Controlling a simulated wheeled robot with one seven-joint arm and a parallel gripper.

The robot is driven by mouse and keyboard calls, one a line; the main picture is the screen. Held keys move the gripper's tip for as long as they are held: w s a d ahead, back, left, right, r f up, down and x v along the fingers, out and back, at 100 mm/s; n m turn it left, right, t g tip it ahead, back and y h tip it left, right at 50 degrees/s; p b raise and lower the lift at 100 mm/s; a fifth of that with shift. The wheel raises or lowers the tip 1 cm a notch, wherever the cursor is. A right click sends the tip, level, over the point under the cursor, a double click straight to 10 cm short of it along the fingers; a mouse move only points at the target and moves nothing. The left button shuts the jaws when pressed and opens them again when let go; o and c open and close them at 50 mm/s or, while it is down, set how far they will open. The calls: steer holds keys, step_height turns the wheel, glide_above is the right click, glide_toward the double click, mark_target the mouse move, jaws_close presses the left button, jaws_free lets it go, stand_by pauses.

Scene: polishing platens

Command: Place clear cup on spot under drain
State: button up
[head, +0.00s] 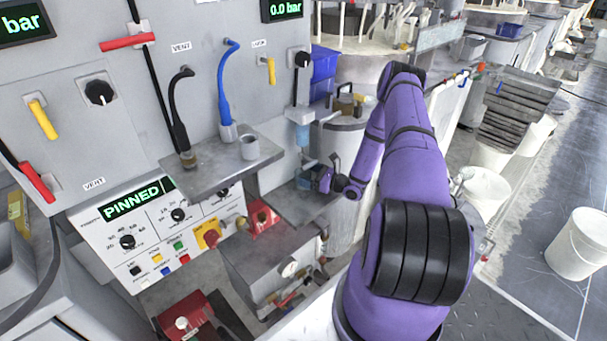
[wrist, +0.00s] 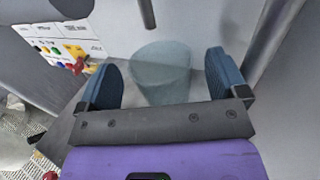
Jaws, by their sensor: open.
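The clear cup (wrist: 160,72) is a bluish see-through tumbler. In the wrist view it stands upright on a grey surface, just ahead of and partly between the two blue fingers of my gripper (wrist: 164,82). The fingers are spread, with a gap on each side of the cup. A dark pipe end (wrist: 147,12), perhaps the drain, hangs above and slightly left of the cup. In the head view my gripper (head: 308,178) is low over the small grey shelf (head: 300,205) by the machine. The cup is hard to make out there.
A higher grey shelf (head: 205,172) left of my gripper holds a small grey cup (head: 249,146), with black and blue hoses above. A control panel (head: 150,225) and a grey box with a red holder (head: 262,220) are close by. White buckets (head: 580,245) stand on the floor at right.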

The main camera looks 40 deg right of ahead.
steer(key=v, duration=0.9)
steer(key=shift+s, duration=0.1)
stand_by(0.9)
